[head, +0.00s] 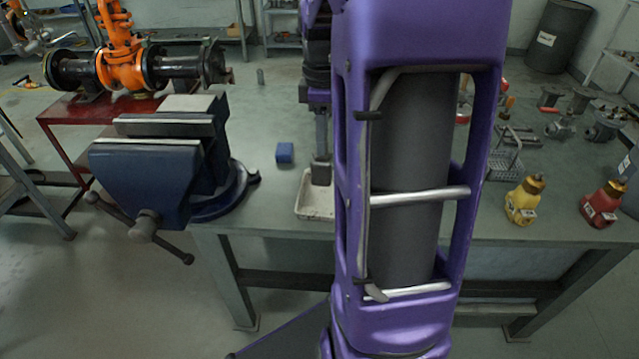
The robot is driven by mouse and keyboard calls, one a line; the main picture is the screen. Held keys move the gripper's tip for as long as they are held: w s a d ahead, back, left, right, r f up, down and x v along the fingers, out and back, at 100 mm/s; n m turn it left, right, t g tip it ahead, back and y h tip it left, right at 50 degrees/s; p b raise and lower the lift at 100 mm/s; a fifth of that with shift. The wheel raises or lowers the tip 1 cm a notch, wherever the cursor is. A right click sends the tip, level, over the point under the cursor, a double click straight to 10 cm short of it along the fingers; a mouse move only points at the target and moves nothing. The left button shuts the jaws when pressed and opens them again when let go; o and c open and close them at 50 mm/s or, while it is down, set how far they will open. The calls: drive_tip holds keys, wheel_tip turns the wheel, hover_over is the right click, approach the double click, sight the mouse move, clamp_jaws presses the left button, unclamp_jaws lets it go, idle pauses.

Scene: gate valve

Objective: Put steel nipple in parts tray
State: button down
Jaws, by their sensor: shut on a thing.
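The parts tray (302,206) is a shallow, pale tray on the near edge of the green bench, partly hidden behind my arm. My gripper (321,171) points down over the tray, with its fingers shut. The piece between the fingers is hardly visible; I take it to be the steel nipple, but its shape cannot be made out. I cannot tell how high the fingertips are above the tray floor. The inside of the tray on the right is hidden by my arm.
A blue vise (160,165) stands left, with a blue block (285,152) between it and the tray. A small grey cylinder (261,76) stands farther back. A yellow bottle (523,200), a red bottle (602,204) and a wire basket (503,160) stand right.

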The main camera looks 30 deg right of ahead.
sight(322, 170)
wheel_tip(322, 170, down, 8)
drive_tip(key=shift+f+b, duration=0.1)
drive_tip(key=shift+b, duration=0.55)
drive_tip(key=shift+f, duration=0.15)
drive_tip(key=c, duration=0.6)
unclamp_jaws()
wheel_tip(322, 170, up, 12)
drive_tip(key=shift+r+p, duration=0.2)
drive_tip(key=shift+p, duration=0.9)
